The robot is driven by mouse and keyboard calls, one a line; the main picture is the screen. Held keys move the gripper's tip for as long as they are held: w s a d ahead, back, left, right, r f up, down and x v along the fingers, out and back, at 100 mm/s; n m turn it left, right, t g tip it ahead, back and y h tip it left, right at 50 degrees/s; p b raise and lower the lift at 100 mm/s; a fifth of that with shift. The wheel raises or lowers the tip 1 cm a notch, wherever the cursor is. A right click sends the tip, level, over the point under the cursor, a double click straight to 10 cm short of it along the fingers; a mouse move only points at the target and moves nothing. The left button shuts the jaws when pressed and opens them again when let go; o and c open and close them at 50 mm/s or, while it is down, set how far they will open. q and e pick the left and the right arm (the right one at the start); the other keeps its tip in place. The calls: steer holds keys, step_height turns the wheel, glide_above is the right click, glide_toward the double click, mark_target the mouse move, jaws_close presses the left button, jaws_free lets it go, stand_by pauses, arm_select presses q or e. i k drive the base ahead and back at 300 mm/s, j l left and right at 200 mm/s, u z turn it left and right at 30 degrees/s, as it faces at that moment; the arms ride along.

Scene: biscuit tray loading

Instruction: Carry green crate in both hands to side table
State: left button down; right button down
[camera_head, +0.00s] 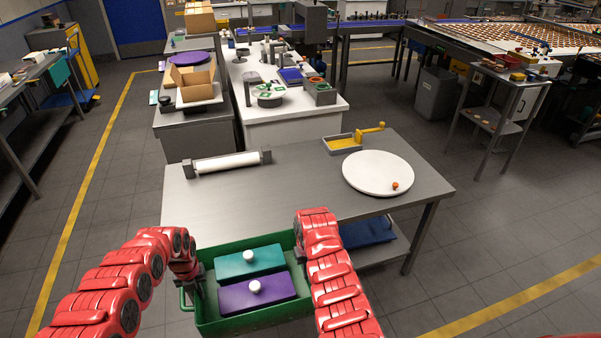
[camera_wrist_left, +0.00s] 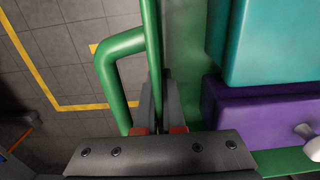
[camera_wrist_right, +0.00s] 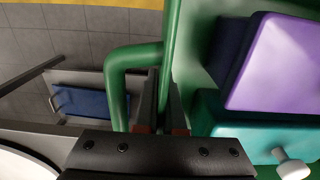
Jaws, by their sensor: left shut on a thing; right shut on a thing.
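The green crate (camera_head: 250,321) is at the bottom of the head view, in front of the near edge of a steel table (camera_head: 240,203). It holds a teal block (camera_head: 240,265) and a purple block (camera_head: 245,299), each with a white knob. My left gripper (camera_wrist_left: 158,108) is shut on the crate's wall beside its green handle (camera_wrist_left: 113,75). My right gripper (camera_wrist_right: 160,108) is shut on the opposite wall, beside that side's handle (camera_wrist_right: 117,80). In the head view my right arm hides the right grip. I cannot tell which table is the side table.
The steel table bears a white rolling pin (camera_head: 226,162), a white round board (camera_head: 370,180) and a yellow-handled box (camera_head: 345,144). A blue bin (camera_head: 365,233) is on its lower shelf. A small stand (camera_head: 500,93) is at right.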

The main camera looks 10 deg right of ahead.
mark_target(244, 205)
steer(key=i, duration=1.4)
